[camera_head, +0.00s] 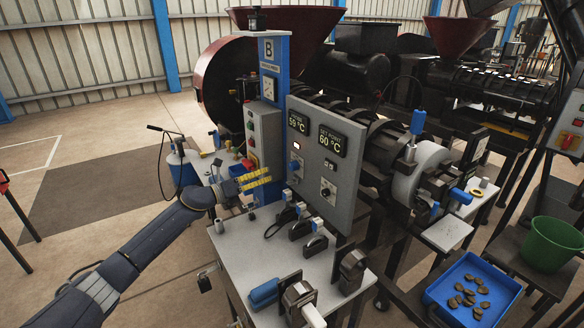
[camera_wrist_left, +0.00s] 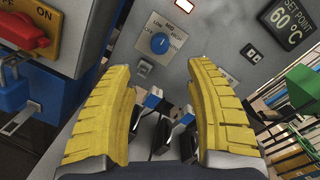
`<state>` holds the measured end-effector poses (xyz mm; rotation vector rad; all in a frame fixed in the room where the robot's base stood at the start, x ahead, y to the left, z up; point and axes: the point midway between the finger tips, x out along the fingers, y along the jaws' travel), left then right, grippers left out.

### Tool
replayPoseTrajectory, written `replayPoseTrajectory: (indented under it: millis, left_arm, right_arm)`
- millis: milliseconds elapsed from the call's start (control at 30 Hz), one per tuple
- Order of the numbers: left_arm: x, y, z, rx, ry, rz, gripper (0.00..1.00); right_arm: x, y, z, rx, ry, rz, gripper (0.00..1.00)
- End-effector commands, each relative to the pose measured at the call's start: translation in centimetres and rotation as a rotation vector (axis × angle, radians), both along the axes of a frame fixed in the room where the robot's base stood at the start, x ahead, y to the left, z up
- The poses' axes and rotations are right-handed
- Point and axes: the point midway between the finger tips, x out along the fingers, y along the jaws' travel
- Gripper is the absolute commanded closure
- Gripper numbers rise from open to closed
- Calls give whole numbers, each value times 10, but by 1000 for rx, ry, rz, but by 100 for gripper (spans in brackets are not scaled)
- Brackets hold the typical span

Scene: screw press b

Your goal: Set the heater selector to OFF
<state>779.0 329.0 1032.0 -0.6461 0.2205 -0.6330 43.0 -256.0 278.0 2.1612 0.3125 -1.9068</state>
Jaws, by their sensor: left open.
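The heater selector (camera_wrist_left: 160,43) is a round blue knob on a pale label plate on the grey control panel. In the left wrist view it sits just beyond the fingertips, with labels around it including LOW; its exact pointer direction is too small to tell. In the head view the selector (camera_head: 294,166) shows small, on the left part of the panel. My left gripper (camera_head: 266,177) has yellow ribbed fingers, spread apart and empty, in front of the panel. In the left wrist view the open fingers (camera_wrist_left: 160,66) flank the line to the knob without touching it. My right gripper is not in view.
A red rotary switch (camera_wrist_left: 25,31) on a yellow plate is at the left. Black-and-blue levers (camera_head: 302,228) stand below the panel. A blue tray (camera_head: 440,300) is at lower right.

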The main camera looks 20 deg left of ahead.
Motion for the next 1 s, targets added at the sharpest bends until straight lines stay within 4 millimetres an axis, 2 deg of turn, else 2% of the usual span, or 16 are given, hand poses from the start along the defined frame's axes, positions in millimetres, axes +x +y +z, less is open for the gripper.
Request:
replayPoseTrajectory:
  millis: [500, 700, 1000]
  left_arm:
    - [73, -57, 1, -4, 0, 0, 45]
    - [90, -69, 1, -3, 1, 1, 45]
    - [100, -78, 0, -1, 1, 0, 45]
  right_arm:
    - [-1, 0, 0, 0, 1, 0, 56]
    - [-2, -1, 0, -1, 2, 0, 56]
    - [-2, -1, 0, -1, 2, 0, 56]
